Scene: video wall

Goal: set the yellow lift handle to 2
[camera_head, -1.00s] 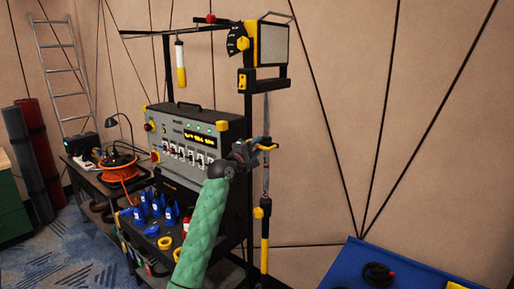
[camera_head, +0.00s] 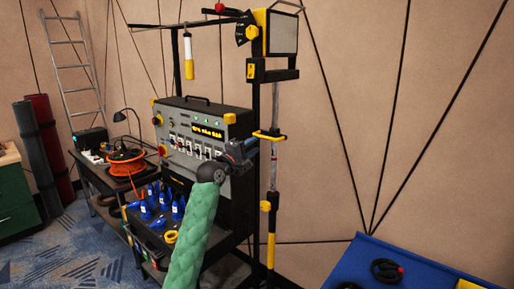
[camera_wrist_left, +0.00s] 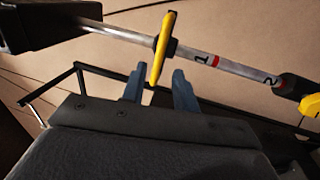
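The yellow lift handle (camera_head: 268,136) is a flat yellow crosspiece around a thin upright pole (camera_head: 274,160), about midway between the black bracket above and a yellow clamp below. In the left wrist view the handle (camera_wrist_left: 164,45) crosses the silver pole (camera_wrist_left: 130,38), whose white sleeve (camera_wrist_left: 235,68) carries a red band and the marks 1 and 2. My left gripper (camera_head: 253,145) is just left of the handle. In the wrist view its blue-grey fingers (camera_wrist_left: 158,88) are apart, with the handle's near end between or just beyond the tips. Contact cannot be told. My right gripper is out of view.
A grey control panel (camera_head: 186,122) with switches stands left of the pole, behind my left arm. The black bracket (camera_head: 270,75) and lamp box overhang the pole. A blue-topped table (camera_head: 350,262) is at lower right. Bare wall lies to the right.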

